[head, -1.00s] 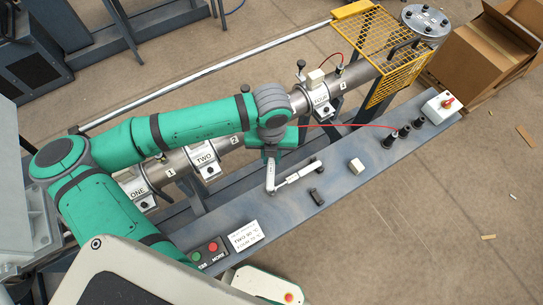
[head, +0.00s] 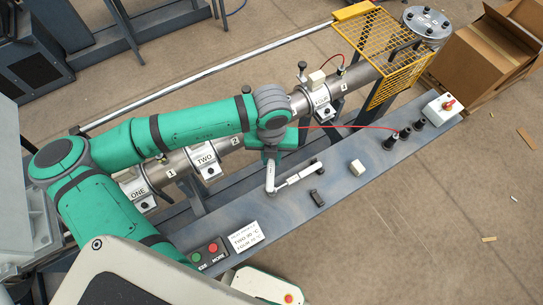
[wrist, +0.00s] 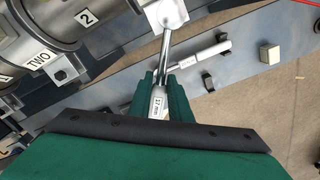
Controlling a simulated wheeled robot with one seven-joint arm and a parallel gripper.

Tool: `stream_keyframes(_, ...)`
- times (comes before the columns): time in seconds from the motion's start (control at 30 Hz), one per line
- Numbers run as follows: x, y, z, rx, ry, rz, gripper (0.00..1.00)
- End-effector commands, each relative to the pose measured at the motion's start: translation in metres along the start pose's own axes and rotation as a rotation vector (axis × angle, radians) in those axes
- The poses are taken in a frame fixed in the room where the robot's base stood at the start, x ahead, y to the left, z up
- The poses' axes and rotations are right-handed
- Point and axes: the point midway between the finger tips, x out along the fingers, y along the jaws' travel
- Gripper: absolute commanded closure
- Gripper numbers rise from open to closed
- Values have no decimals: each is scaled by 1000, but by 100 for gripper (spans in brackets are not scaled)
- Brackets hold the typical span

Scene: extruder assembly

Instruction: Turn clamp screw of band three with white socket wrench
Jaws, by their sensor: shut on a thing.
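My gripper (wrist: 165,92) is shut on a wrench (wrist: 160,102) with a pale, labelled handle. It also shows in the head view (head: 269,157), below my arm's last joint. The wrench's bright metal shaft runs from the fingers to the top of the wrist view, where it meets a pale block (wrist: 155,14). I cannot tell whether its end sits on a clamp screw. Band three is not clearly visible; my arm covers the barrel between bands two and four in the head view. A second white-handled tool (head: 300,175) lies on the grey bench beside the held wrench.
The barrel carries bands ONE (head: 139,192), TWO (head: 206,160) and FOUR (head: 320,99). The grey bench (head: 335,205) holds a pale cube (head: 357,168), a dark clip (head: 317,197), black sockets (head: 390,141) and a push-button box (head: 210,254). A yellow mesh guard (head: 375,50) stands at upper right.

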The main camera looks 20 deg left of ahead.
Motion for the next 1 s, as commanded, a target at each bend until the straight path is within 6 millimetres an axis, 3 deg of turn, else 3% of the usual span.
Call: stream_keyframes(1.0, 16, 0, 0, -3, -1, 0, 100)
